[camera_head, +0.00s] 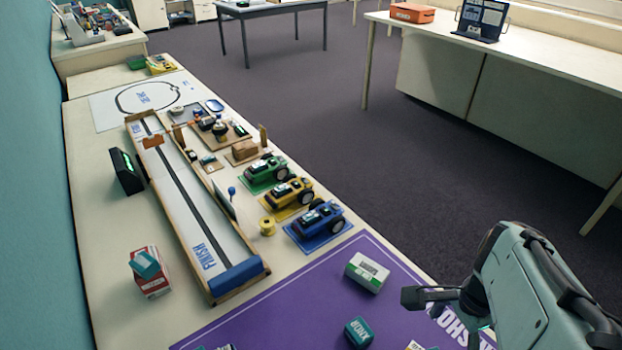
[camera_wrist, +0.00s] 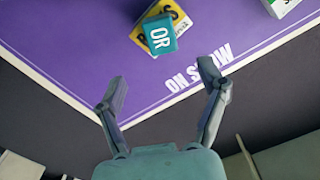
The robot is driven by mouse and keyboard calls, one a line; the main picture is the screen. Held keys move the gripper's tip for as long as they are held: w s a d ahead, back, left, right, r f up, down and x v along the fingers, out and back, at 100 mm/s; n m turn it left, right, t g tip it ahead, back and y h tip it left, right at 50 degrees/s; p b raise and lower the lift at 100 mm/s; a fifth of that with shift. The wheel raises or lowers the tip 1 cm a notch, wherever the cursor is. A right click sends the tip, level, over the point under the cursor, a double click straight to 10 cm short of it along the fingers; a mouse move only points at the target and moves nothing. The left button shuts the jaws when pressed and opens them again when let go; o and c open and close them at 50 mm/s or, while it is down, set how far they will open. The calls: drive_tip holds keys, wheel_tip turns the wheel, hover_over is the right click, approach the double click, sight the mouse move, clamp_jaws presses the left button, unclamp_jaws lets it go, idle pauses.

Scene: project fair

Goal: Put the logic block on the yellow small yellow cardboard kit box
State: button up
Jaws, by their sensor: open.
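In the wrist view, a teal logic block (camera_wrist: 160,34) marked "OR" lies over the small yellow box (camera_wrist: 140,36), which sits on the purple mat. The block covers much of the box's top, and yellow shows beside it. My gripper (camera_wrist: 165,96) is open and empty, its fingers spread, below and apart from both. In the head view, my gripper (camera_head: 440,318) is over the mat's right edge. A teal block (camera_head: 359,332) with a blurred label shows on the mat there; I cannot tell whether it is the same one. No yellow box shows clearly near it.
A white-and-green box (camera_head: 367,272) stands on the purple mat (camera_head: 300,295). A red-and-white box (camera_head: 150,280) carries another teal block (camera_head: 145,264). A long wooden track (camera_head: 190,210) and several model cars stand farther back. Dark floor lies beyond the table's right edge.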

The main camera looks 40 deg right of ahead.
drive_tip(key=w+a+r+n, duration=0.2)
drive_tip(key=w+a+n, duration=0.6)
drive_tip(key=a+r+n, duration=0.1)
drive_tip(key=a+n, duration=1.4)
drive_tip(key=shift+s+a+r+n+y, duration=0.2)
drive_tip(key=shift+a+n+y, duration=0.1)
drive_tip(key=shift+a+y, duration=0.1)
